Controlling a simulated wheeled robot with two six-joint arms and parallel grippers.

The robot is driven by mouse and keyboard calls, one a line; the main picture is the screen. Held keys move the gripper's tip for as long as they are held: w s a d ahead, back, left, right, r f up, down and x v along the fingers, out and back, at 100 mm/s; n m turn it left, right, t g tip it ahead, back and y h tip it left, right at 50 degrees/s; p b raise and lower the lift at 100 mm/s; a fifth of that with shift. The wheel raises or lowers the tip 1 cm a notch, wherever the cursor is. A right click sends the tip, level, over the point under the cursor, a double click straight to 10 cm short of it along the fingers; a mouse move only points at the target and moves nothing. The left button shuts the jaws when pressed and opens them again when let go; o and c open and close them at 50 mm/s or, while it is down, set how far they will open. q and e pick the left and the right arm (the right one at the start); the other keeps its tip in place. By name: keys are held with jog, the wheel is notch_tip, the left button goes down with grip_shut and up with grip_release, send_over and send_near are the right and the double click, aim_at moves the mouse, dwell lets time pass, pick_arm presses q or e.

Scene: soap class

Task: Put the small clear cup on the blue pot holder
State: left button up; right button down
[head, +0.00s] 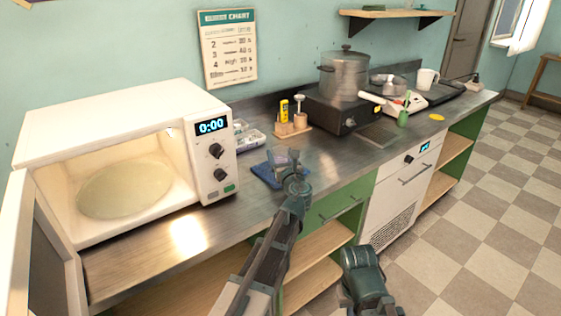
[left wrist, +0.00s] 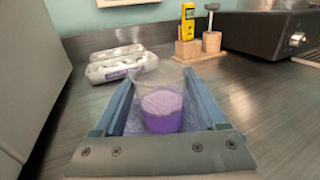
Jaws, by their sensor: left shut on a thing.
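The small clear cup (head: 282,160) is held by my left gripper (head: 290,170) over the counter. In the left wrist view the cup (left wrist: 162,100) looks upright, with purple contents in its lower part, between the two blue-grey fingers. The blue pot holder (head: 262,174) lies flat on the counter to the right of the microwave, partly hidden by the cup and my gripper. The cup appears above or on the pot holder; I cannot tell whether it touches.
The white microwave (head: 110,120) stands open at left. An egg-carton-like tray (head: 247,136) and a wooden holder (head: 290,128) with a yellow tool (head: 284,110) are behind the cup. A large pot (head: 345,75) sits on a dark stove (head: 340,115) to the right.

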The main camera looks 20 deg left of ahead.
pick_arm(q)
jog(key=shift+f, duration=0.1)
jog(key=o, duration=1.3)
jog(key=shift+o, duration=0.2)
jog(key=v, duration=1.2)
